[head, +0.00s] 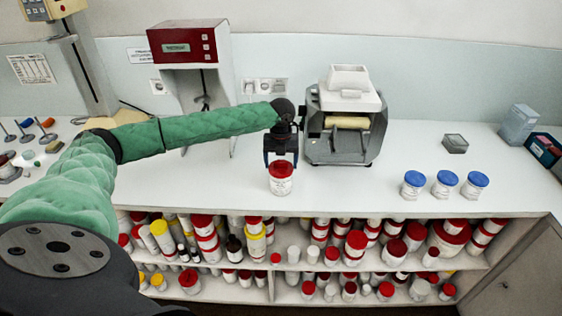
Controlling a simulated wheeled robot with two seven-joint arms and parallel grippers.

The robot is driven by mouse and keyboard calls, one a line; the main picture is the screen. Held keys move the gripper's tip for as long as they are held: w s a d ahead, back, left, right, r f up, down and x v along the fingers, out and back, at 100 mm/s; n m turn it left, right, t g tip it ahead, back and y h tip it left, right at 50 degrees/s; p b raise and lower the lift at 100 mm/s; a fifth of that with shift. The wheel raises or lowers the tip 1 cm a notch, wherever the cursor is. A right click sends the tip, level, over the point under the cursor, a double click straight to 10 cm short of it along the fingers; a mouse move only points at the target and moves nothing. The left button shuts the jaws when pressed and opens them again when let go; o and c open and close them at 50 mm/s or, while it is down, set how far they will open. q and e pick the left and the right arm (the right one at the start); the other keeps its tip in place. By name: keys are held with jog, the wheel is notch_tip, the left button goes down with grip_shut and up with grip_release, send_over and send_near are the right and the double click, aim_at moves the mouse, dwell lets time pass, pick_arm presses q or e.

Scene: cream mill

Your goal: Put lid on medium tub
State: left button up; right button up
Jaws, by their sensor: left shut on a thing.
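A white tub (281,187) with a printed label stands upright near the counter's front edge, at the middle of the head view. A red lid (281,169) is at the top of this tub; I cannot tell whether it is fully seated. My left gripper (281,162) points straight down over the tub, its two dark fingers on either side of the lid, shut on it. My right gripper is not in view.
Three white tubs with blue lids (445,182) stand on the counter to the right. A grey mill with a roller (345,130) stands behind the gripper, and a red and white machine (190,70) is behind my left arm. Shelves below hold many red-lidded containers (355,243).

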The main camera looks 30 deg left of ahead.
pick_arm(q)
jog(key=shift+f+p, duration=0.35)
jog(key=shift+p, duration=0.35)
dwell(1.0)
jog(key=o, duration=0.9)
jog(key=shift+o, duration=0.2)
jog(key=shift+r+p, duration=2)
jog(key=shift+r, duration=0.3)
grip_shut()
